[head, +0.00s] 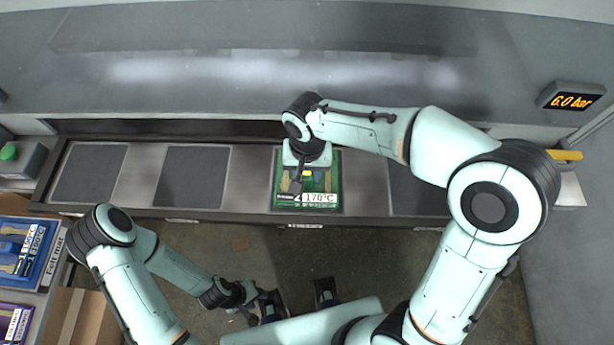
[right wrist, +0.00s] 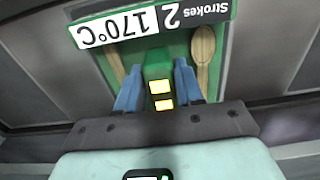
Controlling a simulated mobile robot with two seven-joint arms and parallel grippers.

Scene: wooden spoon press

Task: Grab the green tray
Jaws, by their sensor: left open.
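The green tray (head: 279,190) lies on the press bed and carries a "2 Strokes 170°C" label. It also shows in the right wrist view (right wrist: 222,62), with wooden spoons in it and a green block at its middle. My right gripper (head: 296,186) is over the tray in the head view. In the right wrist view its two blue fingers (right wrist: 159,88) stand on either side of the green block. I cannot tell whether they press on it. My left gripper (head: 298,300) is open and empty, low in front of the press, away from the tray.
Dark square pads (head: 192,176) lie on the bed left of the tray, and another pad (head: 418,190) is to its right. A shelf at the left holds a blue tray (head: 48,255) and a purple tray (head: 14,322). A display (head: 570,96) reads 6.0 bar.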

